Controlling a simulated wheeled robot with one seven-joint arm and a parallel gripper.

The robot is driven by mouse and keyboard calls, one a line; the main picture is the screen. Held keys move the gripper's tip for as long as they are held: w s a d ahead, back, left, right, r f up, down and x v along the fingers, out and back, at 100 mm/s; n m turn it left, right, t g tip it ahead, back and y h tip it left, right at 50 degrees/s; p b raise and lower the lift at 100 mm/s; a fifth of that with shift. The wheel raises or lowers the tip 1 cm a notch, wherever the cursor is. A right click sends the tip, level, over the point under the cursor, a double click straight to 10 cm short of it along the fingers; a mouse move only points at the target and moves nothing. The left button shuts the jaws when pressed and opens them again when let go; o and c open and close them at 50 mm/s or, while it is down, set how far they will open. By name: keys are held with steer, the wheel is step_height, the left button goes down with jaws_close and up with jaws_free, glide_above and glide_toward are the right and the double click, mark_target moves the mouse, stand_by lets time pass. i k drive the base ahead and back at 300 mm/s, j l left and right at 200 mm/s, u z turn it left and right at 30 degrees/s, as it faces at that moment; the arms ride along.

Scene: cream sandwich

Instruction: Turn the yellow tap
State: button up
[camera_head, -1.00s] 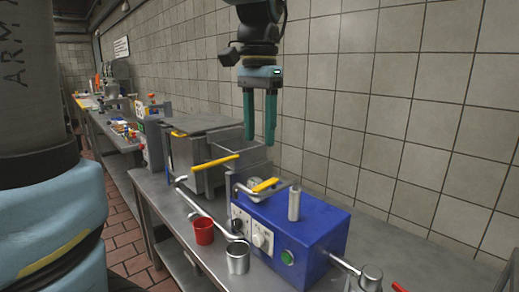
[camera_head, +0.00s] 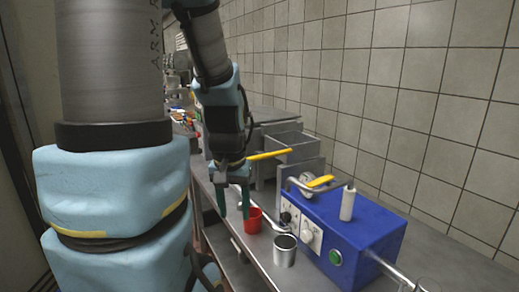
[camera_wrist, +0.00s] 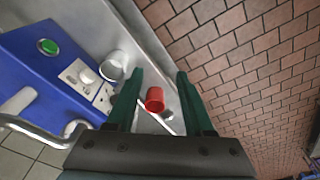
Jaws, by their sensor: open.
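Two yellow handles show in the head view, and I cannot tell for certain which is the tap. A short yellow handle (camera_head: 320,181) sits on a bent metal pipe on top of the blue machine (camera_head: 372,228). A longer yellow handle (camera_head: 270,154) sticks out by the grey metal tank (camera_head: 291,139) behind it. My gripper (camera_head: 233,215) is open, pointing down near the table's front edge, left of both handles and apart from them. In the wrist view, my gripper (camera_wrist: 160,72) has nothing held between its fingers. The yellow handles do not show there.
A red cup (camera_head: 253,222) stands close beside my gripper, and a metal cup (camera_head: 285,254) stands right of it. Both are before the blue machine. A white roller (camera_head: 347,204) rises from the machine. Brick floor (camera_wrist: 235,60) lies beyond the table edge.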

mark_target(328, 179)
steer(key=z, duration=0.85)
steer(key=l+u, duration=0.15)
steer(key=u, duration=0.3)
steer(key=k+l+u, duration=0.1)
steer(key=u, duration=0.85)
steer(key=k+l, duration=0.2)
steer(key=k+u, duration=0.05)
steer(key=k, duration=0.05)
